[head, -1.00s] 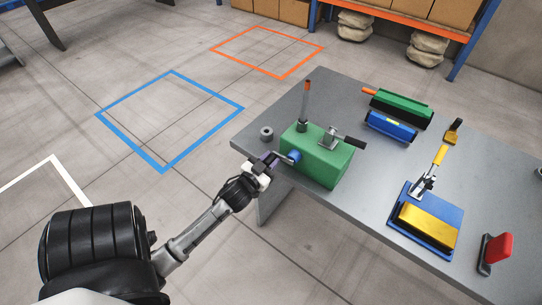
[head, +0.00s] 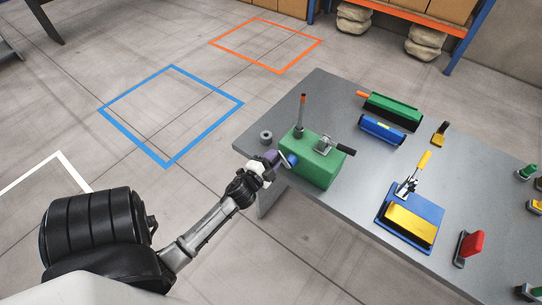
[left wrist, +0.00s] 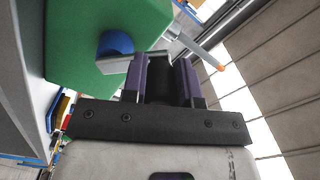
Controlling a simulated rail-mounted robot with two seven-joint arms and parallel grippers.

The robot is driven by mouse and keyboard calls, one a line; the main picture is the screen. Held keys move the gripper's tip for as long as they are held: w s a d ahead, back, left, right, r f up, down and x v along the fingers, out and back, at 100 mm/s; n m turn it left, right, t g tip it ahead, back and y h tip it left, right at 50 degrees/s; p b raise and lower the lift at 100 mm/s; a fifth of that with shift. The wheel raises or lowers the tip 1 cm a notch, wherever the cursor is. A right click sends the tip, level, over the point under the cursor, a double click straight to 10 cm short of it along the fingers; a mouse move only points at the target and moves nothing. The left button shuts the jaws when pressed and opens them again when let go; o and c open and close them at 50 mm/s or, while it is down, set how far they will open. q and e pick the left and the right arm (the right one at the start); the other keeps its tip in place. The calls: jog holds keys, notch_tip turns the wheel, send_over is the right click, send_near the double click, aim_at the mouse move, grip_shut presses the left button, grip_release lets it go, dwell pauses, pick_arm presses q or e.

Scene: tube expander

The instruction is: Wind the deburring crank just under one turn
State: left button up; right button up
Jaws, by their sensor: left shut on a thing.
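A green box-shaped machine (head: 318,166) stands on the near left part of the grey table. Its crank has a blue hub (head: 291,160) on the box's left face, which also shows in the left wrist view (left wrist: 116,43). A grey crank arm (left wrist: 150,57) runs from the hub to between my purple fingers. My left gripper (head: 268,161) is shut on the crank's handle, beside the hub and just off the table edge. The fingers hide most of the handle. My right gripper is in neither view.
On the grey table (head: 322,92) stand a grey ring (head: 265,137), a green roller tool (head: 392,110), a blue tool (head: 382,130), a blue-and-yellow lever press (head: 410,218) and a red-handled tool (head: 470,246). An upright orange-tipped lever (head: 301,115) rises from the box.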

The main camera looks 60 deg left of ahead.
pick_arm(q)
jog(key=shift+w+d+r+m+p, duration=0.15)
jog(key=shift+d+r+m+p, duration=0.1)
jog(key=shift+m, duration=0.4)
jog(key=shift+w+d+r+m+p, duration=0.15)
jog(key=shift+d+m+p, duration=0.1)
jog(key=shift+m, duration=0.4)
jog(key=o, duration=0.9)
jog(key=shift+s, duration=0.1)
jog(key=shift+b+v, duration=0.7)
jog(key=shift+v, duration=6.15)
